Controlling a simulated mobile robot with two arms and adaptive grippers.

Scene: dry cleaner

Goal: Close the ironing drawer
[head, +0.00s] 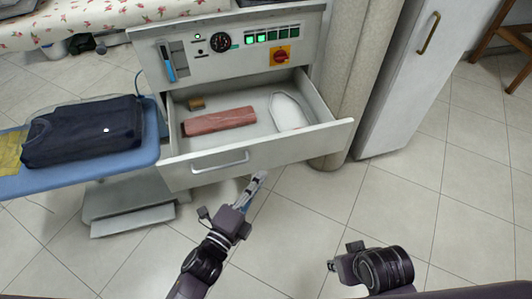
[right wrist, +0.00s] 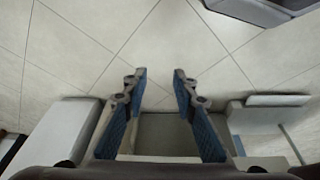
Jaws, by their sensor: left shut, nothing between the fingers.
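The ironing drawer (head: 265,155) is pulled out of the grey machine cabinet, with its open top showing. It holds a reddish-brown rolled item (head: 220,121), a small brown block (head: 196,103) and a white iron-shaped plate (head: 290,110). A pale bar handle (head: 220,162) is on its front. My left gripper (head: 258,180) is shut and empty, in front of the drawer, just below and right of the handle. I cannot tell whether it touches the drawer front. My right gripper (head: 332,265) is low at the right, apart from the drawer; in the right wrist view (right wrist: 160,80) its fingers are spread with nothing between them.
A control panel (head: 240,45) is above the drawer. A blue ironing board (head: 100,170) with dark folded clothing (head: 82,132) stands at the left. A beige column (head: 352,80) and white cabinet (head: 410,75) stand at the right. Tiled floor is clear at the right.

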